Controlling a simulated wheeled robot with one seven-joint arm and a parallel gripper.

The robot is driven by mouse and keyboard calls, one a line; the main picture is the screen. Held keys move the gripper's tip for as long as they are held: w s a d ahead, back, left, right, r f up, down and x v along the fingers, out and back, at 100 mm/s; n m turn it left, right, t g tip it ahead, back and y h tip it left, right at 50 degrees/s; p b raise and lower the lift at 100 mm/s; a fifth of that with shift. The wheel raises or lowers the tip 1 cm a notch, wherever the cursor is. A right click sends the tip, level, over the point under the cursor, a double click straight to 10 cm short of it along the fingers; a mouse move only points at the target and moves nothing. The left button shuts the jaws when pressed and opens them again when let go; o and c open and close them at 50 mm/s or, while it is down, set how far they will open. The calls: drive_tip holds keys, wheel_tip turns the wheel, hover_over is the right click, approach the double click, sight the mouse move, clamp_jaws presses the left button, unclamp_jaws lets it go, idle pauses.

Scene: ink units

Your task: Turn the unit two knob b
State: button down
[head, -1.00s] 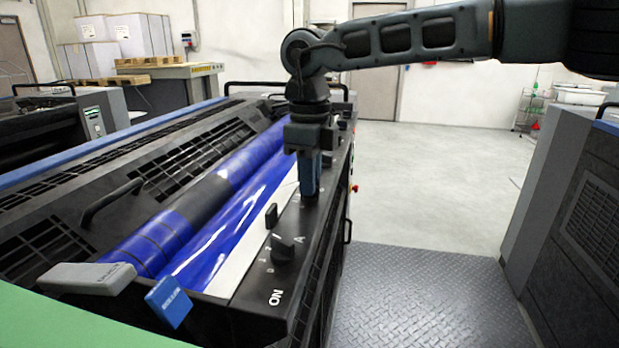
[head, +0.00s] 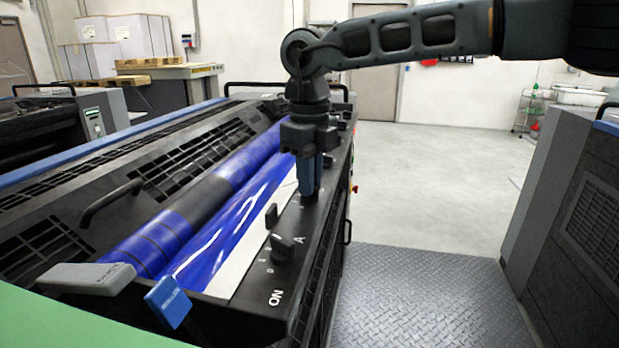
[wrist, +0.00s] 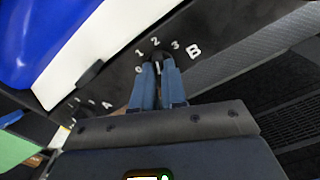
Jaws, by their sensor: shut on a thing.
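Knob B (wrist: 158,58) is a dark knob under the printed letter B and the numbers 0 to 3 in the wrist view. My gripper (wrist: 159,66) points down onto it with its blue fingers shut on it, one on each side. In the head view my gripper (head: 309,194) stands upright on the black control strip, and its fingers hide the knob. Knob A (head: 284,248) sits nearer on the same strip, with a small black switch (head: 271,215) beyond it.
A shiny blue ink roller (head: 222,225) lies left of the strip. A blue lever (head: 168,302) and a grey lever (head: 88,279) stick up at the near end. A tread-plate floor (head: 430,300) lies right of the unit, with another grey machine (head: 575,220) beyond it.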

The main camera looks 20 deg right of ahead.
drive_tip(key=c, duration=1.2)
unclamp_jaws()
drive_tip(key=shift+r, duration=0.1)
wheel_tip(320, 180, up, 8)
drive_tip(key=shift+f, duration=0.15)
